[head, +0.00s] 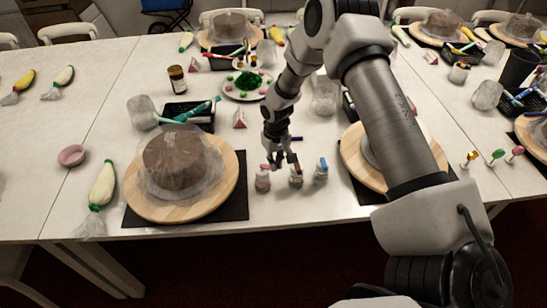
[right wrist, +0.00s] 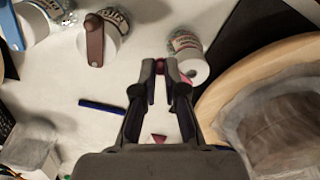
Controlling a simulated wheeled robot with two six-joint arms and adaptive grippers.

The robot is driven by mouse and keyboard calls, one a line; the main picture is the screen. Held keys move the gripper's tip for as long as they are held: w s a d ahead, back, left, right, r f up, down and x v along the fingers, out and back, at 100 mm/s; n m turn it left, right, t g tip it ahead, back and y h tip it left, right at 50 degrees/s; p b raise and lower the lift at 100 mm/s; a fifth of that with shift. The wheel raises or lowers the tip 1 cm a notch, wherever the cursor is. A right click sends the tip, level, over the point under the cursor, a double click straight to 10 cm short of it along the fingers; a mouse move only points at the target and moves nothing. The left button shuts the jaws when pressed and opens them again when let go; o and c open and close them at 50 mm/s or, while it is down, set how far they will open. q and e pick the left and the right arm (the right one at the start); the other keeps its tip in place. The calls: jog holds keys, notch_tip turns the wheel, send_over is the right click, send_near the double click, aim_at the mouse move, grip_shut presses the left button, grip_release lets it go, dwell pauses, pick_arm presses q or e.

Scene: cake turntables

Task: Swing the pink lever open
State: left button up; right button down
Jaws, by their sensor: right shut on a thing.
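Three small jars with coloured levers stand in a row on the white table (head: 300,218). The left jar (head: 262,183) has the pink lever (head: 265,167); the middle one has a brownish-red lever, the right one a blue lever. My right gripper (head: 281,164) reaches down from above, just behind the left and middle jars. In the right wrist view, the pink-lidded jar (right wrist: 186,48) is right of the fingertips (right wrist: 160,66). My left gripper is out of view.
The brown-levered jar (right wrist: 97,42) and blue-levered jar (right wrist: 38,22) stand close to the gripper. A wooden turntable (head: 226,198) with a wrapped cake is at left; another (head: 352,152) is partly behind my arm. The table in front of the jars is clear.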

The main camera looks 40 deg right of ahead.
jog(key=shift+w+d+n+b, duration=0.25)
jog(key=shift+w+n+b, duration=0.1)
jog(key=shift+n, duration=0.65)
jog(key=shift+w+d+n+b, duration=0.2)
jog(key=shift+w+n+b, duration=0.1)
jog(key=shift+n, duration=0.7)
jog(key=shift+w+d+n+b, duration=0.25)
jog(key=shift+w+n+b, duration=0.1)
jog(key=shift+n, duration=0.65)
jog(key=c, duration=1.2)
grip_release()
notch_tip(320, 180, up, 12)
jog(key=shift+d, duration=0.1)
